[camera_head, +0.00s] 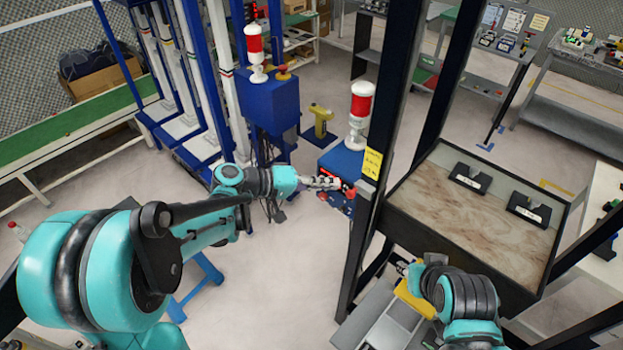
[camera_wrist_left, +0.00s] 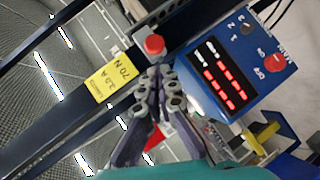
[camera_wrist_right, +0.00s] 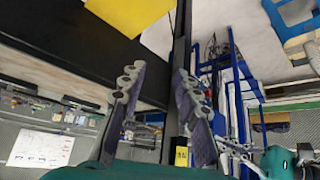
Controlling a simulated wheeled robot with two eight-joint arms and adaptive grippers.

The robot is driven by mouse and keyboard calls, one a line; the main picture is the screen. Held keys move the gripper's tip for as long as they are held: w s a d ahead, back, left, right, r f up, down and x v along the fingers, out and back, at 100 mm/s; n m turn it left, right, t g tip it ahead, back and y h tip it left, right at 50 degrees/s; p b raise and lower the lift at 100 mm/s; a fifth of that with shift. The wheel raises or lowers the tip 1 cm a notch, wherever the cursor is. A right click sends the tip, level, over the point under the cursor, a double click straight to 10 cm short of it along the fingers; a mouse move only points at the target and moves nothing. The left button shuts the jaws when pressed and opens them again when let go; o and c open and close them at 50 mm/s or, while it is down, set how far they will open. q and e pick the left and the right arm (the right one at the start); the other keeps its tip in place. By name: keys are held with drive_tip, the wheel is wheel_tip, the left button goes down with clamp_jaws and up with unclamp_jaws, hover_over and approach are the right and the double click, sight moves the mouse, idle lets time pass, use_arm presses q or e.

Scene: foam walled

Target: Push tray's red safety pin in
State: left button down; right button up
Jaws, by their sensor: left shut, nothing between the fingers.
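The red pin (camera_wrist_left: 153,45) stands out from a dark bar beside a yellow label (camera_wrist_left: 112,76) in the left wrist view. In the head view the pin area is small, beside my left gripper (camera_head: 332,183). My left gripper's fingertips (camera_wrist_left: 155,76) are shut together and empty, just below the pin in the left wrist picture; I cannot tell whether they touch it. The tray (camera_head: 410,200), with a brown marbled floor and dark rim, sits between black posts. My right gripper (camera_wrist_right: 158,78) is open and empty, below the tray's front in the head view.
A blue control box (camera_wrist_left: 225,75) with red lights and a red button (camera_wrist_left: 274,63) stands close beside my left gripper. A red-and-white beacon (camera_head: 360,108) rises above it. Two black blocks (camera_head: 471,178) lie on the tray. A yellow part (camera_head: 414,300) is near my right gripper.

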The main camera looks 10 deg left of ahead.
use_arm(q)
drive_tip(key=shift+s+d+f, duration=0.2)
drive_tip(key=shift+d, duration=0.15)
drive_tip(key=shift+s+d+f, duration=0.15)
drive_tip(key=shift+d, duration=0.2)
drive_tip(key=shift+s, duration=0.1)
drive_tip(key=s+d, duration=0.2)
drive_tip(key=d, duration=0.1)
drive_tip(key=shift+s+d, duration=0.2)
drive_tip(key=shift+w, duration=0.1)
